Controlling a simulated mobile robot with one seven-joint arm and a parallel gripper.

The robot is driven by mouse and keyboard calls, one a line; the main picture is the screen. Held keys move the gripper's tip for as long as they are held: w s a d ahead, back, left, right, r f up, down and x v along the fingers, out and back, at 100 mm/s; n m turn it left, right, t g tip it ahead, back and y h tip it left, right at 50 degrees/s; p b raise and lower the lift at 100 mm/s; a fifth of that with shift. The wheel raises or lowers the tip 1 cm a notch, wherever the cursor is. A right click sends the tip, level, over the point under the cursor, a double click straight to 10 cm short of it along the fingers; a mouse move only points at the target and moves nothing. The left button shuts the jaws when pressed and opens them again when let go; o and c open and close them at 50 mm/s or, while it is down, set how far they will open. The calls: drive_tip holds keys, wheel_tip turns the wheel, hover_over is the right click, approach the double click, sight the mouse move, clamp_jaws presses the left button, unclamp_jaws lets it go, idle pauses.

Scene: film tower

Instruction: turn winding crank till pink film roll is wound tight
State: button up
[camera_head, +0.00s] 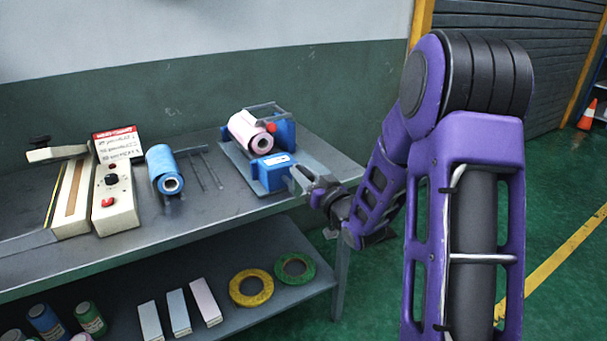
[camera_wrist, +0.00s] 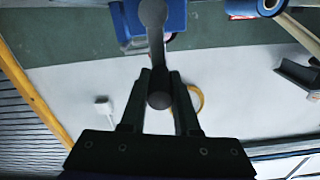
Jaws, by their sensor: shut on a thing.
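The pink film roll (camera_head: 243,129) sits on a blue winding stand (camera_head: 270,173) on a grey base plate at the bench's right end. Its outer end shows a dark core; I cannot tell how tight the film is. The dark grey crank (camera_wrist: 155,45) runs down from the blue stand (camera_wrist: 178,14) in the wrist view and ends in a round knob (camera_wrist: 160,100). My gripper (camera_wrist: 160,76) is shut on the crank's handle, with one finger on each side. In the head view my gripper (camera_head: 306,184) is right of the stand, and the handle is mostly hidden.
The lower shelf holds yellow (camera_head: 251,287) and green tape rings (camera_head: 295,269). A green wall stands behind.

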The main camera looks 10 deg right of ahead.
clamp_jaws()
idle(0.9)
drive_tip(key=shift+d, duration=0.15)
